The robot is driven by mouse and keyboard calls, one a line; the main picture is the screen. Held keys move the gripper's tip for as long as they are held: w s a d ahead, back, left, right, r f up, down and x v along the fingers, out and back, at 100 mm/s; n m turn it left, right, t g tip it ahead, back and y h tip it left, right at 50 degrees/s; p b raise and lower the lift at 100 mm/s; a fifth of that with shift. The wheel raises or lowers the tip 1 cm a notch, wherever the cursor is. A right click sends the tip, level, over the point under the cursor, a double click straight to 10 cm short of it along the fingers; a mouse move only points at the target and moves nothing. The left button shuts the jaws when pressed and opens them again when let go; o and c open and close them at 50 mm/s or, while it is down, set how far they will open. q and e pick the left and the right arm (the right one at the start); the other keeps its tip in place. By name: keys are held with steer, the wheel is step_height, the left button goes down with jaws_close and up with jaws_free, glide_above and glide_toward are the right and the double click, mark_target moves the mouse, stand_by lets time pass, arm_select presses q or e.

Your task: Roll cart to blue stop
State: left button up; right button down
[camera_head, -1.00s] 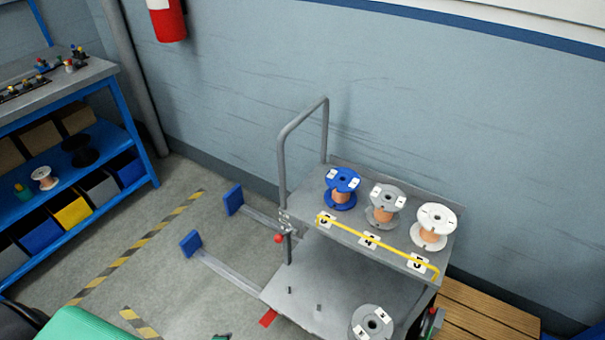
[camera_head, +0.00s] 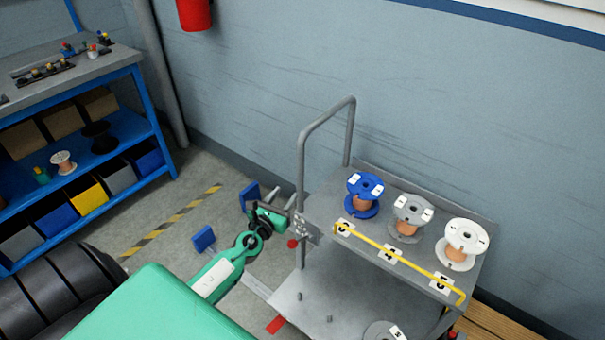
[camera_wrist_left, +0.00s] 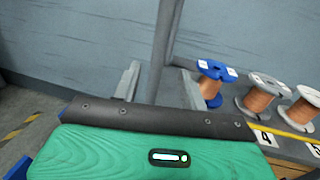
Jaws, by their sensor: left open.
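The grey cart (camera_head: 325,283) stands by the wall, with an upright tubular handle (camera_head: 301,170) on its left side. The handle also shows in the left wrist view (camera_wrist_left: 163,50). Two blue stops, one nearer (camera_head: 203,239) and one farther (camera_head: 248,196), stand on the floor left of the cart. My left gripper (camera_head: 284,198) is just left of the handle's near post, in front of the far stop. In the left wrist view its fingers (camera_wrist_left: 160,84) are apart, with the post seen between them; contact is not clear. My right gripper is out of view.
Blue, grey and white spools (camera_head: 409,214) stand on the cart's top shelf behind a yellow bar (camera_head: 400,264). A red knob (camera_head: 292,244) sits by the handle. A blue shelf unit (camera_head: 150,118) stands at left. A wooden pallet (camera_head: 487,327) lies at right.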

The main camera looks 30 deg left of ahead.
mark_target(298, 177)
arm_select(q)
steer(key=w, duration=0.6)
steer(key=w+a, duration=0.1)
steer(key=w, duration=0.2)
steer(key=shift+w+a+f, duration=0.1)
steer(key=shift+w, duration=0.15)
steer(key=shift+w+a+b, duration=0.1)
steer(key=shift+w+b, duration=0.25)
steer(key=shift+w, duration=0.5)
steer(key=shift+c, duration=0.4)
steer(key=c, duration=0.7)
jaws_close()
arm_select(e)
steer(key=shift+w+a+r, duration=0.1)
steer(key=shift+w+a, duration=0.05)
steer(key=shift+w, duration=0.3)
